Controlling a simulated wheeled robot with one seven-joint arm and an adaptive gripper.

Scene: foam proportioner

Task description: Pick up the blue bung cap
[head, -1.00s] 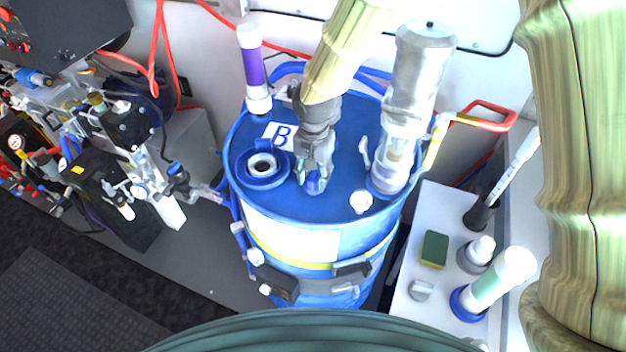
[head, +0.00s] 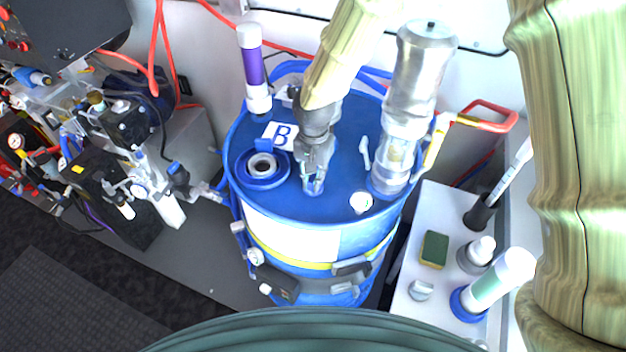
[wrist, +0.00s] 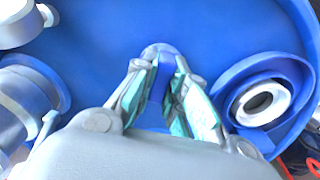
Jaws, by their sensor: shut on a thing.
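The blue bung cap (wrist: 160,82) shows between the finger pads in the wrist view; the fingers hide much of it. In the head view a small part of the cap (head: 313,187) shows at the fingertips, over the blue drum lid (head: 340,205). My gripper (head: 314,182) points down at the front middle of the lid and is shut on the cap. In the wrist view my gripper (wrist: 165,88) has a finger on each side of it. I cannot tell whether the cap touches the lid.
An open bung ring (head: 262,168) lies left of my gripper. A metal pump (head: 415,85) stands close on the right, with a white cap (head: 360,202) in front. A purple-banded tube (head: 253,70) stands at back left. A side shelf (head: 405,295) holds bottles and a sponge.

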